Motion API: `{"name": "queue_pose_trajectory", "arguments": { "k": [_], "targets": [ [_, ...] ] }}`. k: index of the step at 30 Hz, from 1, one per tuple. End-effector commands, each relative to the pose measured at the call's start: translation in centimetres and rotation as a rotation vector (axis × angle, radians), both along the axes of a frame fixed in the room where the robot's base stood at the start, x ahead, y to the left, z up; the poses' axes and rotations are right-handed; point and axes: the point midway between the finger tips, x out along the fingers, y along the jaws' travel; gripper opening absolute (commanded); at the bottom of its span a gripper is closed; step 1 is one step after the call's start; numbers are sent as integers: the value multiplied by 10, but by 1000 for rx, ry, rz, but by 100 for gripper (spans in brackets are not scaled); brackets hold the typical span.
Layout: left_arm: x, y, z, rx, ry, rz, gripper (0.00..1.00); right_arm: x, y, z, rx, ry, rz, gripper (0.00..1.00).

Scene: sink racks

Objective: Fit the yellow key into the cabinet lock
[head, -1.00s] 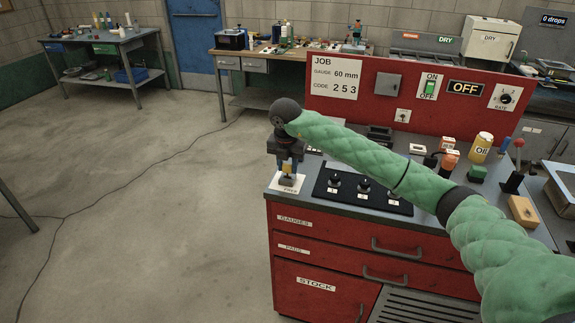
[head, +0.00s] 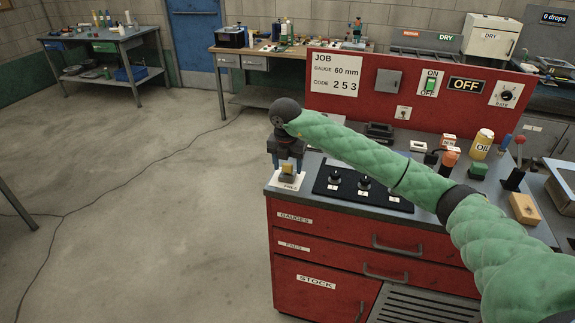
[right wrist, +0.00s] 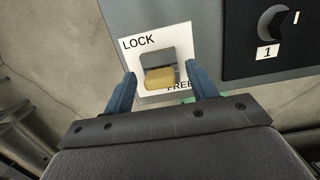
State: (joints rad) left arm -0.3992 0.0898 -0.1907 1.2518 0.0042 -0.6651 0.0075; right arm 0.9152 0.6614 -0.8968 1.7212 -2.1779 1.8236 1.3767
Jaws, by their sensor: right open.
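The yellow key (head: 286,168) stands at the grey lock block (head: 287,178) on the left front corner of the red cabinet's top. In the right wrist view the key (right wrist: 160,78) is against the grey block (right wrist: 157,58), on a white plate (right wrist: 182,38) marked LOCK and FREE. How deep the key sits is hidden. My right gripper (head: 286,166) is open, pointing down over the key. Its blue fingers stand on both sides of the key, with a gap on each side. My left gripper is not in view.
A black panel with three knobs (head: 363,184) lies right of the lock. A red back panel (head: 440,118) with switches stands behind. Bottles (head: 482,145) and a wooden block (head: 524,209) are at the right.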

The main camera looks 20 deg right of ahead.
Motion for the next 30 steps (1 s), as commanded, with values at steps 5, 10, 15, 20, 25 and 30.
{"name": "queue_pose_trajectory", "arguments": {
  "k": [5,10,15,20,25,30],
  "targets": [
    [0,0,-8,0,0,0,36,-1,1,12,1,-3,-1,57],
    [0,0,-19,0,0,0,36,-3,3,39,1,-4,1,57],
    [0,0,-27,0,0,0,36,-6,4,62,0,-2,0,57],
    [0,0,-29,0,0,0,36,-7,5,74,0,-1,0,57],
    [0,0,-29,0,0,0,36,-8,5,77,0,0,0,57],
    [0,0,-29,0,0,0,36,-8,5,77,0,0,0,57]
  ]
}}
